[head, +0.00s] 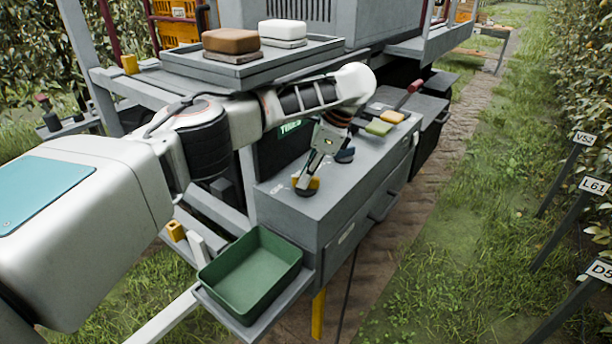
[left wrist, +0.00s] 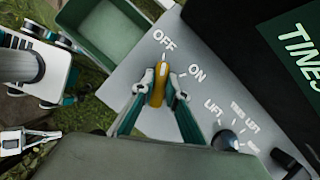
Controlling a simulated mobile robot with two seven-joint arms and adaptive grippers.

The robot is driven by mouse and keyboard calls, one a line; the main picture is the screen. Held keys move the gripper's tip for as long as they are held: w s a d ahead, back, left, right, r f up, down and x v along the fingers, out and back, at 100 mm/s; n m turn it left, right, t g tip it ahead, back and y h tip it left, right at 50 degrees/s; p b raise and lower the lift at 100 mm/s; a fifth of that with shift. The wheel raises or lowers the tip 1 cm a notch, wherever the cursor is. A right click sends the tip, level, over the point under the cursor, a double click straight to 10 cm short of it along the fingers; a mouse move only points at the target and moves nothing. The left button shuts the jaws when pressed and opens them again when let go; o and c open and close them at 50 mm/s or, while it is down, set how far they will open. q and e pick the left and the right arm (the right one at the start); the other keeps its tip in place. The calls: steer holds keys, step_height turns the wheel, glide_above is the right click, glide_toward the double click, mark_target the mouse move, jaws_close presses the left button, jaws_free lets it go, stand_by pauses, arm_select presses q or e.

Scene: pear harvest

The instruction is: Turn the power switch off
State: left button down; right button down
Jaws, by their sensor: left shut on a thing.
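The power switch (left wrist: 157,86) is a yellow knob on the grey control panel, with a white mark at its tip. In the left wrist view the tip points toward the printed OFF label (left wrist: 164,41), with the ON label (left wrist: 197,71) to its right. My left gripper (left wrist: 158,84) is shut on the knob, one finger on each side. In the head view my left gripper (head: 305,183) reaches down onto the panel (head: 325,206) and partly hides the yellow switch (head: 314,184). What may be part of my right gripper shows at the left edge of the wrist view; its jaws are unclear.
A dark LIFT knob (left wrist: 225,140) stands close to the right of the switch. A green tray (head: 284,281) sits in front of the panel. A shelf (head: 225,74) holds brown and white blocks.

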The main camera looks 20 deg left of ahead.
arm_select(q)
steer(key=shift+a, duration=0.1)
steer(key=c, duration=2)
jaws_free()
